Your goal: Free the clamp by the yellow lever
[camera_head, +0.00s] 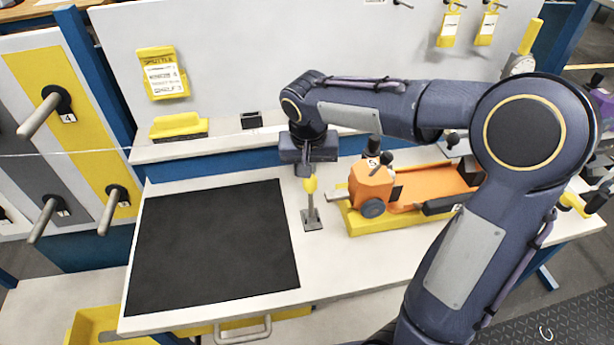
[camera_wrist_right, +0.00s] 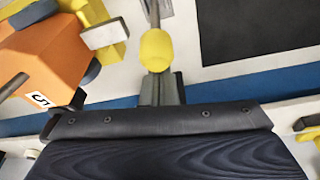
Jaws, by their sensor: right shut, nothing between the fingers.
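The yellow lever knob (camera_head: 310,185) sits on top of a thin grey rod that rises from a small dark base plate (camera_head: 312,219) on the white table. My right gripper (camera_head: 304,171) points down right at the knob, shut with nothing between its fingers. In the right wrist view, the yellow knob (camera_wrist_right: 156,50) lies just in front of the shut fingertips (camera_wrist_right: 161,78); I cannot tell whether they touch. No separate clamp part can be made out by the lever; my gripper and arm cover some of the area behind. My left gripper is out of view.
An orange shuttle (camera_head: 370,185) marked 5 stands on a yellow base (camera_head: 362,224) just right of the lever. A black mat (camera_head: 215,245) lies to the left. A raised white shelf with a yellow holder (camera_head: 179,126) runs behind. A drawer handle (camera_head: 243,331) is in front.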

